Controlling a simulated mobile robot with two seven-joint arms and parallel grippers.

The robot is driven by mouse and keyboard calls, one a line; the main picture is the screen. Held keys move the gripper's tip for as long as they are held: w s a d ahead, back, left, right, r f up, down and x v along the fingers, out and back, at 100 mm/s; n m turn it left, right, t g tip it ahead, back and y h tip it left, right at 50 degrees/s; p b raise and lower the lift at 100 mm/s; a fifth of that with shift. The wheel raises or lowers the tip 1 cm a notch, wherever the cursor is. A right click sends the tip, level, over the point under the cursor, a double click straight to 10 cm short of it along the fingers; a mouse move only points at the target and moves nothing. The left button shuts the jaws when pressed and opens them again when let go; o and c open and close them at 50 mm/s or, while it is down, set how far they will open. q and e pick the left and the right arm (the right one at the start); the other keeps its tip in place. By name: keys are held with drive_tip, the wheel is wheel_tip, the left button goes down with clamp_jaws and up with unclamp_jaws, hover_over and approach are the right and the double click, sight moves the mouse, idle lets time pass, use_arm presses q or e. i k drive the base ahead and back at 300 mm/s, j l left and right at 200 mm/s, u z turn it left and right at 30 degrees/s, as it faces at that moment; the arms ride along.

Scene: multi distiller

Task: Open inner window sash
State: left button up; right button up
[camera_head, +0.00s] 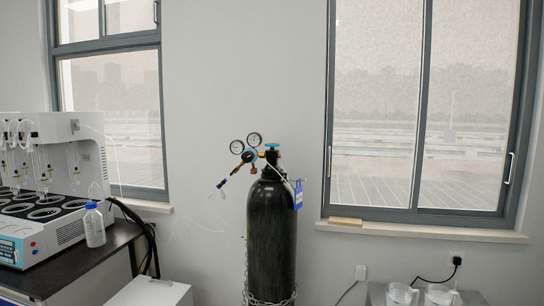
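The window on the right has a dark grey frame with a left sash (375,110) and a right sash (470,110) side by side. They meet at a vertical bar (421,110), and I see no open gap. A pale handle (509,168) is on the right sash's right edge, and a smaller one (329,162) is on the left sash's left edge. Which sash is the inner one is hard to tell. A second grey-framed window (112,110) is at the left, cut off by the picture's top. Neither gripper is in view.
A chained black gas cylinder (271,235) with gauges stands between the windows. A small wooden block (345,221) lies on the right sill (430,233). Clear containers (400,294) stand below the right window.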

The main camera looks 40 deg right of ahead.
sight(380, 57)
drive_tip(key=l+u, duration=0.5)
drive_tip(key=l, duration=2)
drive_tip(key=l+z, duration=0.4)
drive_tip(key=i+l+z, duration=0.1)
drive_tip(key=l+z, duration=0.3)
drive_tip(key=l, duration=0.2)
drive_tip(key=i+l+z, duration=0.15)
drive_tip(key=l+z, duration=0.25)
